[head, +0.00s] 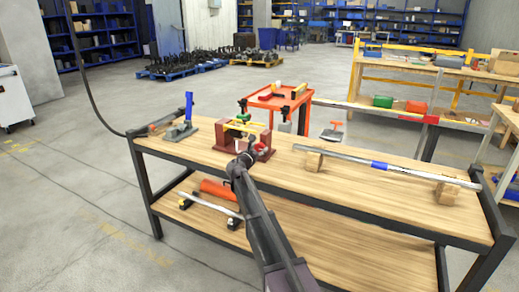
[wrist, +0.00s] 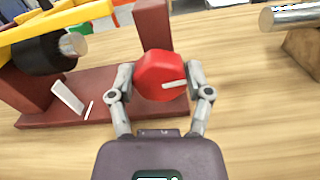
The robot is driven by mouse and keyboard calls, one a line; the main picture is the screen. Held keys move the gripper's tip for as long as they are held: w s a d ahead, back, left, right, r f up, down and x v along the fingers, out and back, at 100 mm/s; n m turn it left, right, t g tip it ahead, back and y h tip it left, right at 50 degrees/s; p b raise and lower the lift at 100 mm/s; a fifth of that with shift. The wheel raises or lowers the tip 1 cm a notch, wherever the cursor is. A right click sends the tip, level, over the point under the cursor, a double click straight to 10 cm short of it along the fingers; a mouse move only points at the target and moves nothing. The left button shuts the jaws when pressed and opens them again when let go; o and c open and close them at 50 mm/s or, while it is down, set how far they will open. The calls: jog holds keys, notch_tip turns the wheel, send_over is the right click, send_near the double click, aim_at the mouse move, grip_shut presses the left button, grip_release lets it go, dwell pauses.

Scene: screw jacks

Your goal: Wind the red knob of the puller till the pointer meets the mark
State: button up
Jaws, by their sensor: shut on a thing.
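The puller has a dark red frame (wrist: 110,92) with upright ends, and stands on the workbench in the head view (head: 265,137). Its red knob (wrist: 158,74) is faceted and has a white line on its face, pointing right in the wrist view. My gripper (wrist: 160,88) is shut on the knob, one finger on each side. A black round part (wrist: 45,55) sits under a yellow bar (wrist: 50,27) at the left. A white plate (wrist: 67,97) and a thin white stroke (wrist: 89,110) lie near the base. I cannot tell which is the pointer or the mark.
A long metal bar (head: 400,168) with a blue band rests on wooden blocks at the bench's right. A blue-handled tool (head: 188,107) stands at the left end. An orange cylinder (head: 218,190) lies on the lower shelf. Bare wood lies right of the puller.

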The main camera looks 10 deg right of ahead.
jog(key=shift+w, duration=0.1)
jog(key=m, duration=0.4)
jog(key=shift+d+m, duration=0.15)
jog(key=shift+m, duration=0.25)
jog(key=m, duration=1.1)
jog(key=shift+f, duration=0.1)
jog(key=m, duration=0.4)
jog(key=shift+m, duration=0.3)
jog(key=o, duration=1.1)
jog(key=shift+d+f, duration=0.1)
jog(key=shift+o, duration=0.2)
